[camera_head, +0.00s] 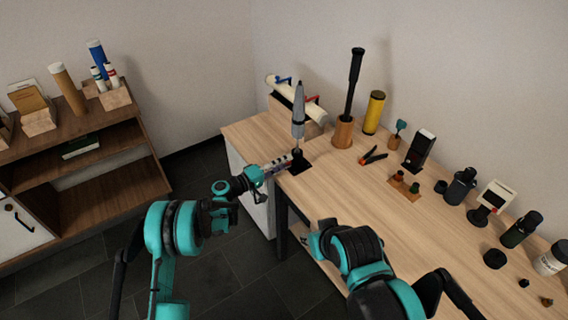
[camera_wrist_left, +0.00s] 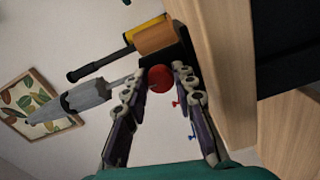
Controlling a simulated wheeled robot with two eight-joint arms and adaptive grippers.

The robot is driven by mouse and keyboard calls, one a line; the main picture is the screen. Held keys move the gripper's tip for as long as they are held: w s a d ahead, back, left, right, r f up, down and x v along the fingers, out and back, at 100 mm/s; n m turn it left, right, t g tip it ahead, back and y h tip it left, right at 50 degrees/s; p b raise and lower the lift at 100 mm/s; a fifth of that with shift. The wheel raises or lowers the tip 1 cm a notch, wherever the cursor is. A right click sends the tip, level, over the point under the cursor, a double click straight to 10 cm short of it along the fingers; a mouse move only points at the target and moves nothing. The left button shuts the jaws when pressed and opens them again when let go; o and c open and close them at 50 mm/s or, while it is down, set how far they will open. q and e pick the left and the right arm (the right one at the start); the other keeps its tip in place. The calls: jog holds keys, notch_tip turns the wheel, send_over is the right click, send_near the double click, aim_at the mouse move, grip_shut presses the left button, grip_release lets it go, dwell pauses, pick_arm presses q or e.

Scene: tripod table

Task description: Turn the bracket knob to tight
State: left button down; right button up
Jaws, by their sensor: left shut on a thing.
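A black bracket (camera_head: 298,155) stands on a dark square patch at the table's near left edge. A grey, pointed, folded piece (camera_head: 298,110) rises upright from it; this piece also shows in the left wrist view (camera_wrist_left: 87,96). The round red bracket knob (camera_wrist_left: 159,78) sits between the fingertips of my left gripper (camera_head: 288,163) in the left wrist view. The left gripper reaches in from the left, shut on the knob. In the head view the fingers hide the knob. My right arm is bent low in front of the table; its gripper does not show.
A wooden holder (camera_head: 343,132) with a long black pole stands behind, beside a yellow cylinder (camera_head: 374,112). An orange-black clamp (camera_head: 373,155) lies to the right. Several dark devices line the table's right side. The table's front middle is bare.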

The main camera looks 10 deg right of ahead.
pick_arm(q)
jog(key=shift+f, duration=0.1)
jog(key=c, duration=1.2)
grip_release()
jog(key=v, duration=0.8)
